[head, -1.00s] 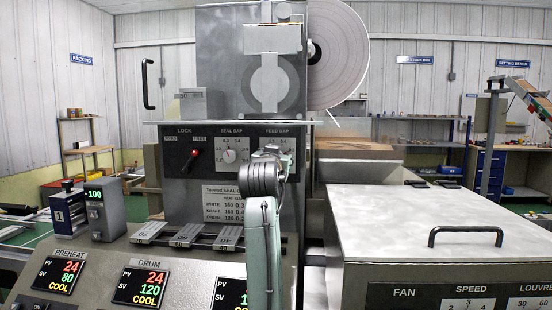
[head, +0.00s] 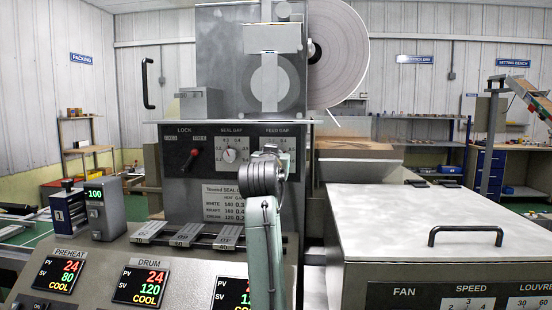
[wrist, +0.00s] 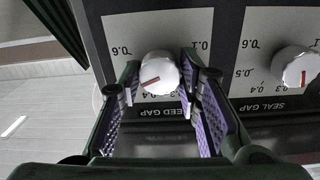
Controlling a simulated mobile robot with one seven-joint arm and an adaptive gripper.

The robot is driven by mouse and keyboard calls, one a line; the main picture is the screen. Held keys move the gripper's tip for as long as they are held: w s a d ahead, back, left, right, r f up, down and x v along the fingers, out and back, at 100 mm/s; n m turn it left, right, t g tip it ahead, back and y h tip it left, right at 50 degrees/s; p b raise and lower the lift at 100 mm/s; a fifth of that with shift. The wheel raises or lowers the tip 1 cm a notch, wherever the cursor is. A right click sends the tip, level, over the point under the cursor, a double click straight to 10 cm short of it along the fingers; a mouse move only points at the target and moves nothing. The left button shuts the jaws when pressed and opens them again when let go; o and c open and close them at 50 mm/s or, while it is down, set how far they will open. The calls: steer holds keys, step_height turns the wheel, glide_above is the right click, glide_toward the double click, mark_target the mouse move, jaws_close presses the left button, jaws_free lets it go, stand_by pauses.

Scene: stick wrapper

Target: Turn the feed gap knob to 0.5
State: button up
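The feed gap knob (wrist: 160,72) is a white round knob with a red mark, on a dial that appears upside down in the wrist view. Its mark points left and slightly down, toward the 0.4–0.5 side; the finger hides the 0.5 label, so the exact reading is unclear. My gripper (wrist: 161,84) is open around the knob, one finger on each side. The right finger is very close to it; I cannot tell whether either touches. In the head view my arm hides this knob below the FEED GAP label (head: 283,134).
The seal gap knob (wrist: 297,66) sits beside it on the same panel, also visible in the head view (head: 229,155). The red lock lever (head: 192,155) is further left. A grey cover with a black handle (head: 465,236) stands to the right.

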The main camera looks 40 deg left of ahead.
steer(key=o, duration=0.4)
steer(key=v, duration=1.2)
stand_by(0.3)
